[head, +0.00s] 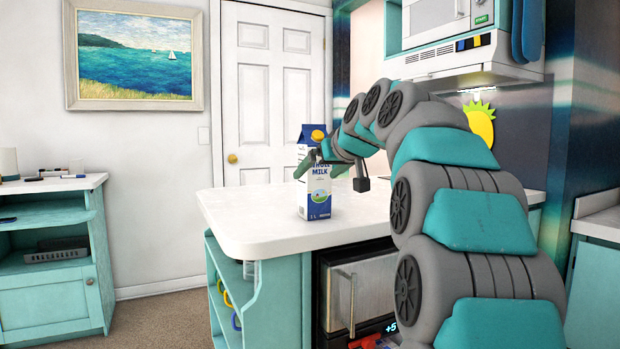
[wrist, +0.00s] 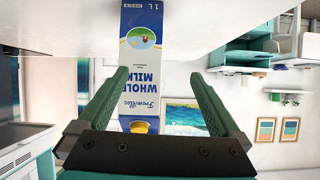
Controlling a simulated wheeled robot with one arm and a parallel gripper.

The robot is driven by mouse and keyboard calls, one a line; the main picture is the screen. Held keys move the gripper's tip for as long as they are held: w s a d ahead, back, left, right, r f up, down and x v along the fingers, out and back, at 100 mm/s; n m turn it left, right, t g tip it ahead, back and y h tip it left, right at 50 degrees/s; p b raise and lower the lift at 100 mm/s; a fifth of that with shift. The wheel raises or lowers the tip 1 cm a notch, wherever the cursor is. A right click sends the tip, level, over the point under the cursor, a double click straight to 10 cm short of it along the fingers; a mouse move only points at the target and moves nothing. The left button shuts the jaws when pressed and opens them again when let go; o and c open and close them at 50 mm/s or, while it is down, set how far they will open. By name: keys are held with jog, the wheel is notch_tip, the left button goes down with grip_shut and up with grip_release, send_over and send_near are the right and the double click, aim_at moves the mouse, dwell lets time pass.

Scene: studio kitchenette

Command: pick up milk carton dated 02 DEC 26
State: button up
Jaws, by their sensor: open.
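A blue and white milk carton (head: 314,190) stands upright on the white countertop (head: 270,234). It reads "Whole Milk" and has a yellow cap. My gripper (head: 305,168) is at the carton's upper part, with a green finger showing at its left side. In the wrist view the carton (wrist: 140,60) appears upside down, and its cap end lies between the two green fingers of my gripper (wrist: 160,90). The fingers are open, with a gap on the right side of the carton. No date can be read on the faces in view.
The island has open shelves on its left and an oven (head: 360,290) below the counter. A microwave (head: 440,22) hangs above at the back right. A teal cabinet (head: 55,290) with small items stands at the left. The counter around the carton is clear.

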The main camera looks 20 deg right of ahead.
notch_tip(320, 180, up, 4)
jog(key=w+d+t, duration=0.1)
jog(key=w+d, duration=0.1)
jog(key=d, duration=0.1)
jog(key=p+x, duration=0.1)
jog(key=x, duration=0.6)
jog(key=shift+w, duration=0.4)
jog(key=shift+c, duration=0.2)
grip_shut()
